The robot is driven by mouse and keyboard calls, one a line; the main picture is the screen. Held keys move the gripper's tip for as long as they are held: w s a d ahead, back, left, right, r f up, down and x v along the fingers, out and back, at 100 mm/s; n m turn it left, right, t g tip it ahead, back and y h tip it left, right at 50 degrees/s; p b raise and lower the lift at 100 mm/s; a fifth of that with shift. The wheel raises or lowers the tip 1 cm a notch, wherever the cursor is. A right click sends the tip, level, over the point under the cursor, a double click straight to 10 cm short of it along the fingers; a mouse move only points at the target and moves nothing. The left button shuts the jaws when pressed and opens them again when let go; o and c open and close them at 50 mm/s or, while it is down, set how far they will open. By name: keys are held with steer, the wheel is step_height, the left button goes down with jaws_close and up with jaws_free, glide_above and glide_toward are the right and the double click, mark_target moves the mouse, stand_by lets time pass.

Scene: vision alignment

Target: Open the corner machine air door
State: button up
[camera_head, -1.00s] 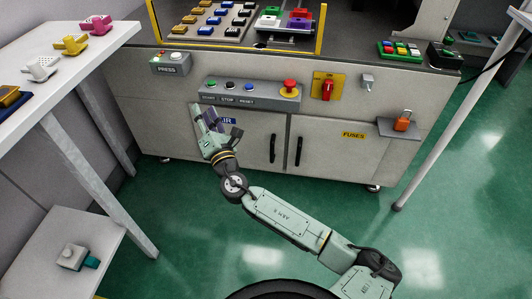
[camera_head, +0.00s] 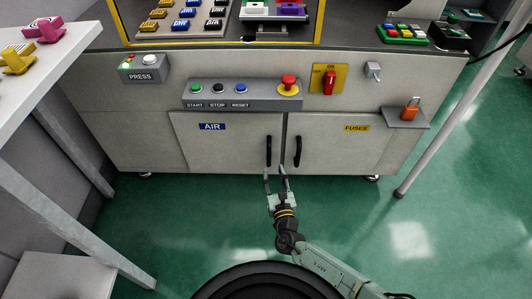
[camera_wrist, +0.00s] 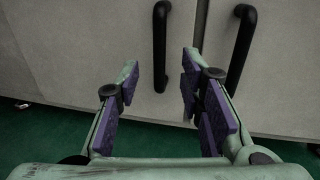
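The air door (camera_head: 225,141) is the left cabinet door, grey with a blue AIR label (camera_head: 212,126), and it is shut. Its black vertical handle (camera_head: 268,151) is at its right edge; it also shows in the wrist view (camera_wrist: 160,45). My gripper (camera_head: 276,173) is open and empty, just below the handles in the head view. In the wrist view its two purple-padded fingers (camera_wrist: 160,85) are spread, with the air door handle ahead between them. They appear apart from the handle.
The fuses door (camera_head: 345,145) beside it has its own black handle (camera_head: 297,151), close right of the air handle; it shows near the right finger in the wrist view (camera_wrist: 241,45). A button panel (camera_head: 243,95) juts out above. A table (camera_head: 40,80) stands left. Green floor in front is clear.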

mark_target(270, 157)
steer(key=w, duration=0.3)
steer(key=w+a, duration=0.1)
steer(key=w, duration=0.2)
steer(key=w+a, duration=0.1)
steer(key=w, duration=0.2)
steer(key=shift+b, duration=0.35)
steer(key=shift+c, duration=0.2)
steer(key=shift+d, duration=0.1)
jaws_close()
